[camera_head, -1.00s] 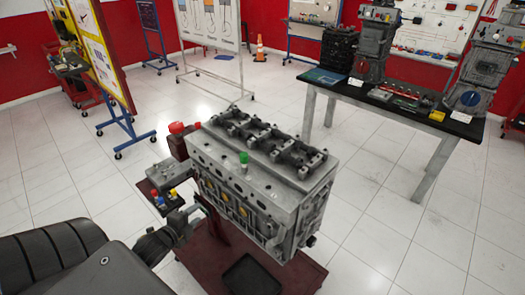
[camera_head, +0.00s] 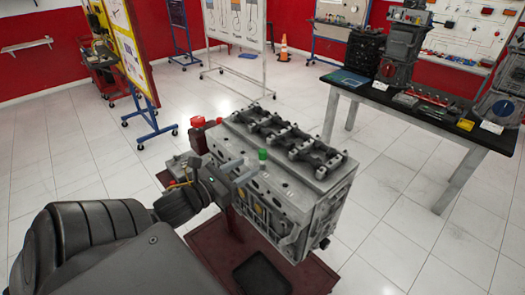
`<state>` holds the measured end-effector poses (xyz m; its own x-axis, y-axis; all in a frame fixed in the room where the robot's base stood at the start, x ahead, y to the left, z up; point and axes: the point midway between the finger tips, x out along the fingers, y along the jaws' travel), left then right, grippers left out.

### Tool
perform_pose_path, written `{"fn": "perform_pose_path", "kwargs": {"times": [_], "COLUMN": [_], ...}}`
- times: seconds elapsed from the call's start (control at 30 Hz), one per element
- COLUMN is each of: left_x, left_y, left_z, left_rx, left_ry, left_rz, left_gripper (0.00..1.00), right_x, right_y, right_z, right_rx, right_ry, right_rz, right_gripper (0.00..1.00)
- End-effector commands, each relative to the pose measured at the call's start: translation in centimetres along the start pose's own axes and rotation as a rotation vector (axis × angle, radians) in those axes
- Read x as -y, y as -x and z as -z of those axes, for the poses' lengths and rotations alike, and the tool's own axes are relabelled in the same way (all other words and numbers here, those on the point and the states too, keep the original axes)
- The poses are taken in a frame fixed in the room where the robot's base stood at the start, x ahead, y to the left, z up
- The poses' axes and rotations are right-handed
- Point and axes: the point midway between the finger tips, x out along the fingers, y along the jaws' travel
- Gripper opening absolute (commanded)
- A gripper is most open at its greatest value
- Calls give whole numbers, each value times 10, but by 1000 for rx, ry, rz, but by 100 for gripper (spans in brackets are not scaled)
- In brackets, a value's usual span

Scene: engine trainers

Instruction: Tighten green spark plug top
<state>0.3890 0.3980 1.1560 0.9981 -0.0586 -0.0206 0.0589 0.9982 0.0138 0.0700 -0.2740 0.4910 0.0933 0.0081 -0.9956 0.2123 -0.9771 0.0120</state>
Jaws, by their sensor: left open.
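The green spark plug top (camera_head: 262,155) stands upright on the near top edge of the grey engine block (camera_head: 292,188), left of the block's middle. My left gripper (camera_head: 243,170) reaches in from the left over the block's near left corner. Its fingers are open and point toward the green top, just left of it. They look apart from the green top, and nothing shows between them. The gripper and wrist hide part of the block's left end. My right gripper is not in view.
The block sits on a dark red stand with a black tray (camera_head: 262,274) low in front. A red cap (camera_head: 197,121) stands behind the block's left end. A dark table (camera_head: 405,105) with engine parts is at the back right. White floor lies between.

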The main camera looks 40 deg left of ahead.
Motion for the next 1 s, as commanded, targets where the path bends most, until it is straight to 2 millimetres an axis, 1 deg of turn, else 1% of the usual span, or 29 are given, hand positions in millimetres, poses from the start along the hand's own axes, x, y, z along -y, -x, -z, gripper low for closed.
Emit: {"fn": "perform_pose_path", "kwargs": {"times": [0.03,0.1,0.3,0.4,0.43,0.47,0.63,0.8,0.97,1.0], "left_x": [-3,-7,-8,-10,-10,-11,-10,-10,-10,-10], "left_y": [-9,-21,-51,-62,-66,-70,-83,-87,-87,-87], "left_z": [1,0,0,-3,-6,-7,-8,-9,-9,-9], "left_rx": [15,27,28,29,27,27,26,26,25,24], "left_ry": [1,9,12,12,16,18,19,18,16,16], "left_rz": [-9,-21,-24,-29,-32,-33,-30,-29,-28,-28], "left_gripper": [42,42,42,42,42,42,42,42,42,41], "right_x": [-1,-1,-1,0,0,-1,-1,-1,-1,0], "right_y": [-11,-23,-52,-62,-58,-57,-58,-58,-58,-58], "right_z": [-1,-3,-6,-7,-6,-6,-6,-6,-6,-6], "right_rx": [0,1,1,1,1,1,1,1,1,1], "right_ry": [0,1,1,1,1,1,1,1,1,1], "right_rz": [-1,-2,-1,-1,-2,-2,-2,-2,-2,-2], "right_gripper": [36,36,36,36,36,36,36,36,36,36]}}
